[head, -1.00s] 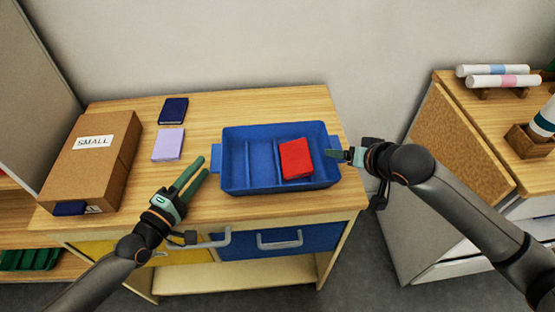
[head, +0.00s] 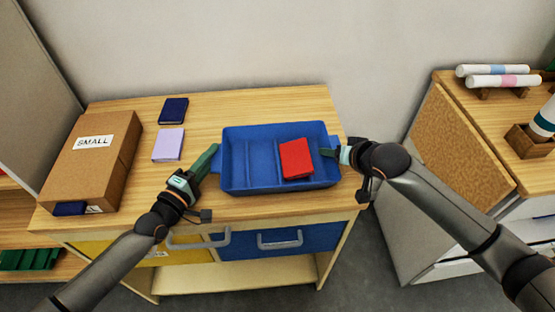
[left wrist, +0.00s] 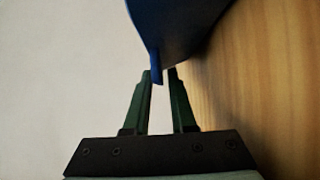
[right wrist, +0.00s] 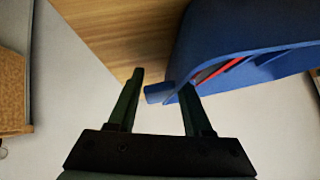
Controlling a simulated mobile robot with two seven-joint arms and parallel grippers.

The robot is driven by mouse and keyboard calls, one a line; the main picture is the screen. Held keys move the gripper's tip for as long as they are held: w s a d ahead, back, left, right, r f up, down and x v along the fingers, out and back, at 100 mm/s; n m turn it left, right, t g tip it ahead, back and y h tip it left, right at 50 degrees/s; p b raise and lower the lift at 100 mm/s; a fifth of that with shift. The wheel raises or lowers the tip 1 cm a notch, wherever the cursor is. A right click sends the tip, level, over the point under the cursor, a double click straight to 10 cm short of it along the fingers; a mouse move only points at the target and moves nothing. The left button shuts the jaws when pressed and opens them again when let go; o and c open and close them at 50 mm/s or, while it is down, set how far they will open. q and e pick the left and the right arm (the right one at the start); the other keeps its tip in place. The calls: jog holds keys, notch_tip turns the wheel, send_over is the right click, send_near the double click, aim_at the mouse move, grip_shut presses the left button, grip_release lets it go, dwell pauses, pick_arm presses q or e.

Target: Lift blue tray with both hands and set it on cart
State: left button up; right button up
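The blue tray (head: 232,184) sits on the wooden top of a drawer unit, with a red book (head: 296,158) lying inside it. My left gripper (head: 210,158) is at the tray's left end; in the left wrist view its fingers (left wrist: 160,76) are close together with the tray's thin blue handle tab (left wrist: 156,66) between the tips. My right gripper (head: 330,153) is at the tray's right end. In the right wrist view its fingers (right wrist: 162,82) are spread, and the right handle tab (right wrist: 158,93) lies between them, apart from the left finger.
A cardboard box (head: 92,170) labelled SMALL stands on the left. A navy book (head: 173,110) and a lilac book (head: 168,145) lie behind my left gripper. At right, another surface (head: 470,115) holds white rolls (head: 502,81) and a wooden holder (head: 528,141). Drawer handles (head: 280,239) project in front.

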pick_arm(q)
jog(key=shift+c, duration=1.4)
pick_arm(e)
jog(key=c, duration=0.3)
pick_arm(q)
grip_shut()
pick_arm(e)
grip_shut()
pick_arm(q)
jog(key=shift+r, duration=0.1)
pick_arm(e)
jog(key=shift+r, duration=0.1)
